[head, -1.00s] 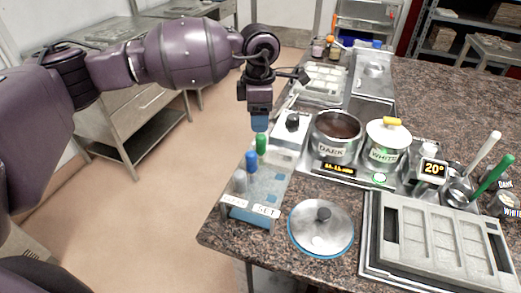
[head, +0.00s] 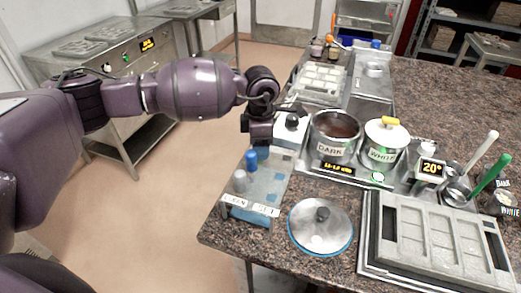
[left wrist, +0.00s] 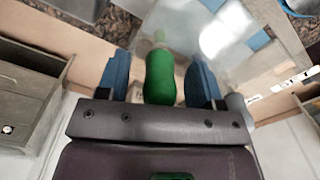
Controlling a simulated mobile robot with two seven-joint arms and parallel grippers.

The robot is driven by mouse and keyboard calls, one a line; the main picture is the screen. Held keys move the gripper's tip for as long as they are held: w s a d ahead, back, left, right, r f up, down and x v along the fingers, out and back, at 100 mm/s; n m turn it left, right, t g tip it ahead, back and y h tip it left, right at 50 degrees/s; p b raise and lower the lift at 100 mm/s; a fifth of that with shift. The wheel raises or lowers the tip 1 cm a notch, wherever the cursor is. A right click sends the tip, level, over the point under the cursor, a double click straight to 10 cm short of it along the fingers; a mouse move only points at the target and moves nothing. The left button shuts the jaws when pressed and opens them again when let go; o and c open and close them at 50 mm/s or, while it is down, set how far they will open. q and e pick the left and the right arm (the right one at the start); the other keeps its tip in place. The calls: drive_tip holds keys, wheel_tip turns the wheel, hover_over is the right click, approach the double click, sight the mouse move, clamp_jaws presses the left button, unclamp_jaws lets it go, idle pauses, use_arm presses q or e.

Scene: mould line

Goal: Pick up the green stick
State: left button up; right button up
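A green stick with a thick rounded handle (left wrist: 160,78) stands between the two blue fingers of my left gripper (left wrist: 160,90) in the left wrist view. The fingers are open, with a narrow gap showing on each side of the handle. In the head view my left gripper (head: 257,140) is low over the back of a clear rack (head: 266,188) and hides this stick. The rack also holds a blue-topped stick (head: 251,161) and a grey-topped one (head: 240,181). My right gripper is not in view.
A white-handled tool (head: 484,150) and a green-handled tool (head: 491,174) lean in metal cups at the right. The dark pot (head: 335,150), white pot (head: 386,156), round lid (head: 320,238) and grey mould (head: 440,235) fill the counter. The floor left of the counter is clear.

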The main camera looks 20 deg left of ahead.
use_arm(q)
drive_tip(key=c, duration=1)
drive_tip(key=shift+r, duration=0.1)
